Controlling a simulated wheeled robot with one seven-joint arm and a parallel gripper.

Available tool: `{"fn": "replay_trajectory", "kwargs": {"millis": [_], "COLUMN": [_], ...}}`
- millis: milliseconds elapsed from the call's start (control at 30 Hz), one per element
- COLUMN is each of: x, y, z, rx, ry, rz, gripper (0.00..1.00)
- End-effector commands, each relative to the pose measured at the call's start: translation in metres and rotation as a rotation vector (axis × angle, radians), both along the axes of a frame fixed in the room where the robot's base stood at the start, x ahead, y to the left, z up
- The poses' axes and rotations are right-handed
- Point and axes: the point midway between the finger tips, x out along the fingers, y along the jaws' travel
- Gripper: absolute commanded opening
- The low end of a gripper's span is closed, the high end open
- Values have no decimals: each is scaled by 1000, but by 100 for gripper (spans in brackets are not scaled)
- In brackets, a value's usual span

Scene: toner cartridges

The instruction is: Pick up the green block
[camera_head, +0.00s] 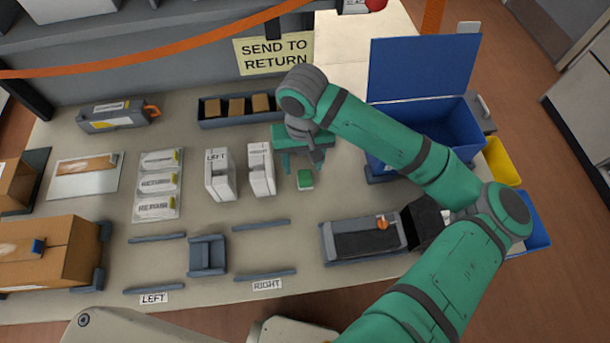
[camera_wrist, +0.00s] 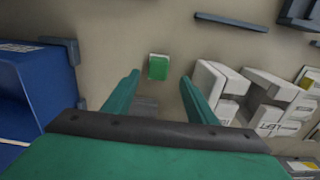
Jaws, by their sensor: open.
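The green block (camera_head: 305,179) stands on the table just right of the white box marked RIGHT in the head view. It also shows in the wrist view (camera_wrist: 158,67), beyond the fingertips and roughly midway between them. My gripper (camera_head: 301,165) is open and empty, with its two fingers apart behind the block in the head view. In the wrist view my gripper (camera_wrist: 160,80) has one finger on each side of the block's line, and the block is not between them. I cannot tell the height of the fingertips above the table.
Two white boxes marked LEFT (camera_head: 220,175) and RIGHT (camera_head: 261,169) stand close beside the block. A blue bin (camera_head: 440,125) with a raised lid is at the right. A dark tray (camera_head: 240,122) with brown blocks lies behind. A grey tray (camera_head: 362,240) lies in front. Bare table surrounds the block's front.

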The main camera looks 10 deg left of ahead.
Motion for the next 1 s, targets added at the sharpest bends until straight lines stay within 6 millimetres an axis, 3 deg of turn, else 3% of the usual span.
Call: {"fn": "replay_trajectory", "kwargs": {"millis": [267,500,833,867,1000], "x": [0,0,0,0,0], "y": [-2,-3,-3,-3,-3], "z": [-21,-53,-61,-61,-61], "rx": [-1,-1,0,0,0], "ry": [1,1,0,0,0], "rz": [0,4,4,4,4], "gripper": [52,52,52,49,16]}}
